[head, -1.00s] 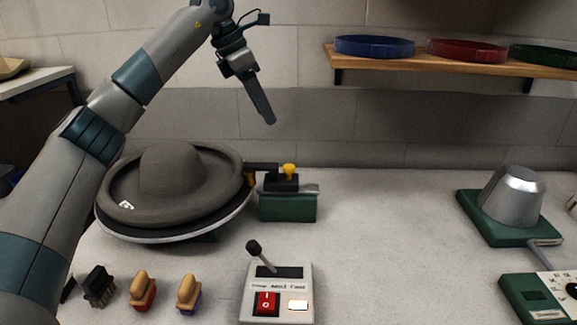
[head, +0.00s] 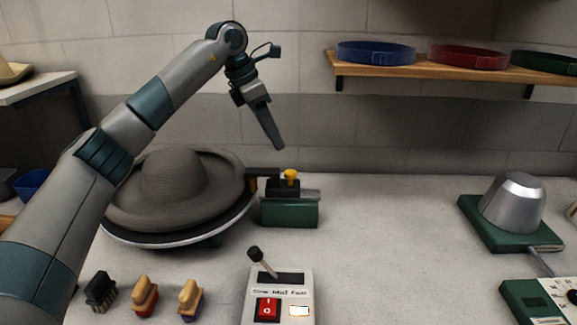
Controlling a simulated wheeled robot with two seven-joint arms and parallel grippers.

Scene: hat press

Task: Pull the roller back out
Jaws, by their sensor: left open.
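The roller unit has a green base (head: 289,212) with a dark block and a yellow knob (head: 291,174) on top. Its dark arm reaches left to the brim of the grey felt hat (head: 172,185), with a brownish end piece (head: 251,183) by the brim edge. I cannot tell whether it touches the hat. The hat lies on a round turntable (head: 185,241). My left gripper (head: 277,143) is open and empty, pointing down in the air above and slightly left of the yellow knob, apart from it. My right gripper is not in view.
A control box (head: 278,297) with a lever and red switch stands at the front. Several brushes (head: 145,297) lie front left. A metal dome on a green base (head: 512,203) stands right. A shelf (head: 450,63) holds hat bands. The middle right of the table is clear.

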